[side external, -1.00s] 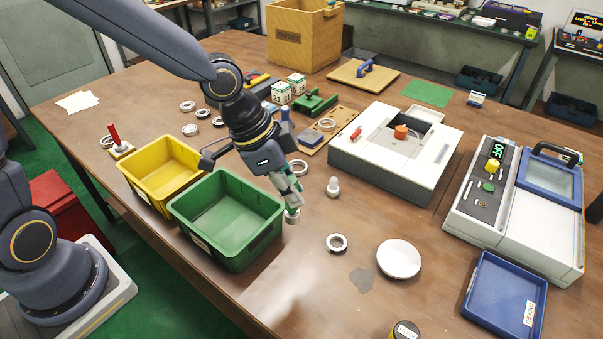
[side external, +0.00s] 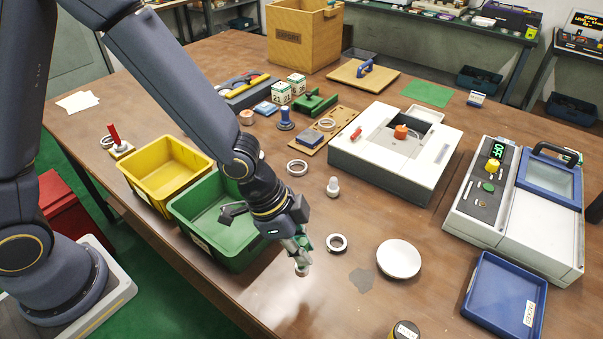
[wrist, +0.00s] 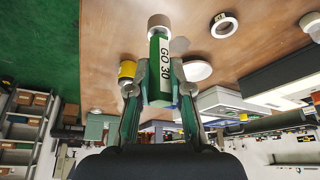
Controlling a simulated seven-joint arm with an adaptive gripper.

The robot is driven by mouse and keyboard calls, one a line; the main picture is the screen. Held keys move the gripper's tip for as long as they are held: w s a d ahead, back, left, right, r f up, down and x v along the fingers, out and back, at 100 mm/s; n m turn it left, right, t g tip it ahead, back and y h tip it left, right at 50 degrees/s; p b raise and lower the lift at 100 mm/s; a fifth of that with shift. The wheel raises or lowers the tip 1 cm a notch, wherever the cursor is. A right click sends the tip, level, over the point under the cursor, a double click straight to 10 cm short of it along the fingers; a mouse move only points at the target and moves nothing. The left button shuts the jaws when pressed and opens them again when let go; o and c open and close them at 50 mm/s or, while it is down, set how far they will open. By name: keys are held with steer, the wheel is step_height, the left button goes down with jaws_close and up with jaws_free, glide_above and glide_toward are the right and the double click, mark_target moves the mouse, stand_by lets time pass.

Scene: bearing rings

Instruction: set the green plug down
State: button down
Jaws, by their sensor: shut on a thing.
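The green plug (wrist: 158,72) carries a white "GO 30" label and has a pale round end. It sits between the two fingers of my gripper (wrist: 157,88), which is shut on it. In the side external view my gripper (side external: 298,250) points down over the table in front of the green bin, and the plug's pale end (side external: 302,271) shows just below the fingertips. The plug's end is close to the tabletop; I cannot tell whether it touches. Most of the plug is hidden by the fingers in that view.
The green bin (side external: 247,257) stands just behind and left of my gripper. A metal ring (side external: 337,243), a grey patch (side external: 362,281) and a white plate (side external: 399,259) lie to the right. A yellow-and-black can (side external: 405,331) is at the front edge. Bare table lies around the plug.

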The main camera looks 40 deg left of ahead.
mark_target(302, 270)
step_height(302, 270, down, 8)
steer(key=shift+r, duration=0.2)
steer(key=shift+f, duration=0.15)
steer(key=c, duration=1.1)
jaws_free()
